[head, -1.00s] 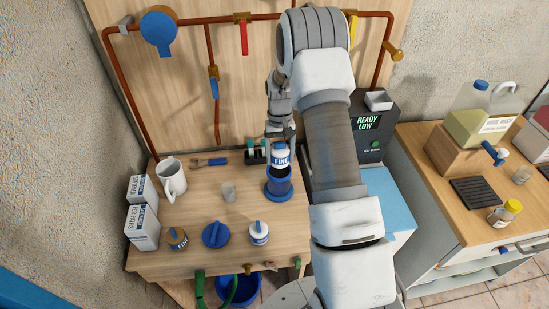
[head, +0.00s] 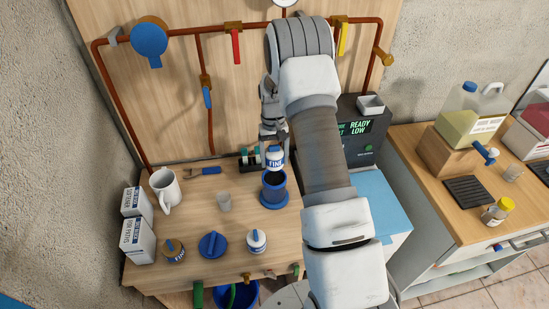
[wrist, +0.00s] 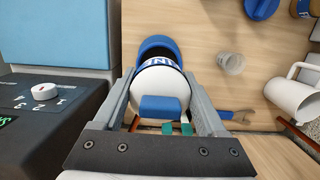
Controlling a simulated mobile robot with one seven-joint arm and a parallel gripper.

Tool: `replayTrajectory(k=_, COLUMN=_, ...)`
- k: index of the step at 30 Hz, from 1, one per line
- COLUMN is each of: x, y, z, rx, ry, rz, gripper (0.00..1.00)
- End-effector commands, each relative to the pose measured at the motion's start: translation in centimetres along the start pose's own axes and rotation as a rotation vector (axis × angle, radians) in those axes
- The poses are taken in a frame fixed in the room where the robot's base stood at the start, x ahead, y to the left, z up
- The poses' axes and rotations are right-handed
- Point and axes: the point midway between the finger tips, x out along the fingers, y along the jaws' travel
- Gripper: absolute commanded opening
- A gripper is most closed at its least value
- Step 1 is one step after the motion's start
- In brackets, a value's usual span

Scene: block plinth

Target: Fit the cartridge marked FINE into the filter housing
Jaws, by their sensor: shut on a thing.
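My gripper (head: 274,140) is shut on the white cartridge (head: 275,157) with a blue band, whose label reads FINE in the head view. In the wrist view the cartridge (wrist: 160,95) shows its white domed top and blue grip tab between my two fingers. The blue filter housing (head: 274,192) stands upright on the wooden bench. Its dark open mouth shows just below the cartridge in the head view. The housing rim (wrist: 157,41) shows beyond the cartridge in the wrist view. The cartridge looks above the mouth; its lower end is hidden in the wrist view.
A blue cap (head: 212,244), a brown-topped cartridge (head: 174,251) and a white cartridge (head: 257,241) stand at the bench front. A clear cup (head: 224,202), mug (head: 165,189) and wrench (head: 204,171) are left of the housing. A dark READY LOW machine (head: 366,140) stands right.

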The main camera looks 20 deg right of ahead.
Motion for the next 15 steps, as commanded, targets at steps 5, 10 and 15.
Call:
replayTrajectory(k=5, x=2.1, y=0.0, z=-0.3, rx=0.0, ry=-0.001, rz=0.0, gripper=0.2)
replayTrajectory(k=10, x=3.7, y=0.0, z=-0.6, rx=0.0, ry=0.0, rz=0.0, gripper=0.2)
replayTrajectory(k=15, x=4.8, y=0.0, z=-0.7, rx=0.0, ry=0.001, rz=0.0, gripper=0.2)
